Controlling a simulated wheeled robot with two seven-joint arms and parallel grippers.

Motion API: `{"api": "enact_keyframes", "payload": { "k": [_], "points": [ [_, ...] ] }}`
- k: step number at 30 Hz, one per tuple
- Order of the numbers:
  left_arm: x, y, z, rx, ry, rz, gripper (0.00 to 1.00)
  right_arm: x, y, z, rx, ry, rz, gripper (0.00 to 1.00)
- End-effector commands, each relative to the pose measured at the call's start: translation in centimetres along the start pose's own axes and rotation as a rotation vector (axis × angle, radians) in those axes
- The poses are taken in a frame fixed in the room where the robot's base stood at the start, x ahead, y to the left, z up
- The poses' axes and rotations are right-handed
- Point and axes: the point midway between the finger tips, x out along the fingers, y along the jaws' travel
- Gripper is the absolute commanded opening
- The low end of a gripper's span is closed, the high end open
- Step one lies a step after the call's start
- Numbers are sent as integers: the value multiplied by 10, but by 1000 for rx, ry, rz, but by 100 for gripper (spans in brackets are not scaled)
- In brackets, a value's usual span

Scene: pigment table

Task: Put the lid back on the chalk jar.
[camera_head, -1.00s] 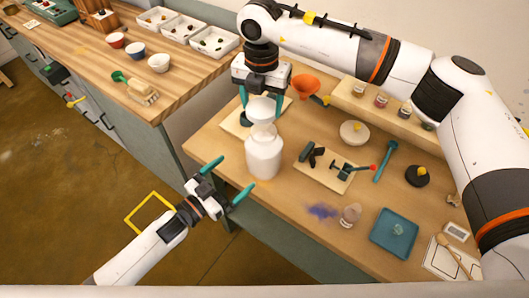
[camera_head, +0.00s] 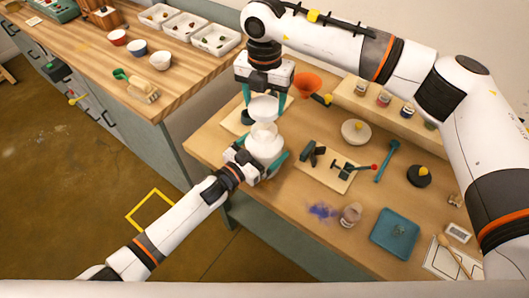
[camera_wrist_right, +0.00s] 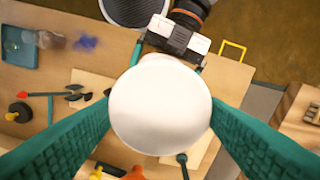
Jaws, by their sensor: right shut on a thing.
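The white round lid (camera_head: 263,107) is held between the teal fingers of my right gripper (camera_head: 264,98). It is above the open mouth of the white chalk jar (camera_head: 266,147), apart from it in the head view. In the right wrist view the lid (camera_wrist_right: 160,105) fills the space between the fingers and hides most of the jar. My left gripper (camera_head: 258,160) is at the jar's near side, with one teal finger along the jar's right side. Its other finger is mostly hidden, so its grip on the jar is unclear.
An orange funnel (camera_head: 306,84) stands behind and right of the jar. A board with dark tools (camera_head: 325,170), a blue tray (camera_head: 395,234) and a small jar beside spilled blue powder (camera_head: 322,210) lie to the right. The table's left edge is close to the jar.

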Motion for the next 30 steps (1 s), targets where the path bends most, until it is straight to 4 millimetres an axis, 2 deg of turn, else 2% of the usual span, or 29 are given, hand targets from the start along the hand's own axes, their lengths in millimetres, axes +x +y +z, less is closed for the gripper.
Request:
{"api": "enact_keyframes", "payload": {
  "k": [7,15,17,23,30],
  "points": [
    [0,0,0,0,0,0,100,0,0,0,0,0,0,43],
    [0,0,0,0,0,0,56,0,0,0,0,0,0,43],
    [0,0,0,0,0,0,47,0,0,0,0,0,0,43],
    [0,0,0,-1,0,0,47,11,0,0,0,-2,1,43],
    [0,0,0,-1,0,0,47,46,0,0,1,-3,1,43]
  ]
}}
